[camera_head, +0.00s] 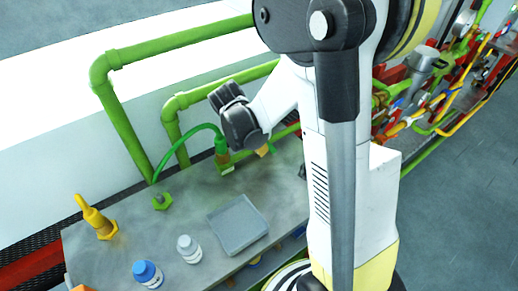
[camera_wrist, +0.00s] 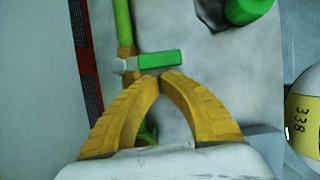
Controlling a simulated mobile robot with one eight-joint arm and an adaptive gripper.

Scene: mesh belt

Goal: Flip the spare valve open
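A valve with a bright green lever handle (camera_wrist: 160,59) and a pale metal stem sits on a green pipe (camera_wrist: 124,28) in the wrist view. The handle points sideways, across the pipe. My gripper (camera_wrist: 161,76) has its yellow fingers brought together at the tips, with nothing visible between them. The tips are right at the handle's lower edge; I cannot tell whether they touch it. In the head view my gripper (camera_head: 265,150) shows only as a bit of yellow beside my dark wrist, above the grey bench. The valve's handle cannot be made out clearly there.
The grey bench (camera_head: 185,215) holds a grey tray (camera_head: 238,224), a blue-capped bottle (camera_head: 147,273), a white bottle (camera_head: 189,248) and a yellow bottle-like object (camera_head: 96,217). Green pipes (camera_head: 125,125) and a green hose (camera_head: 190,133) stand at the back. A yellow object marked 338 (camera_wrist: 303,120) is at right.

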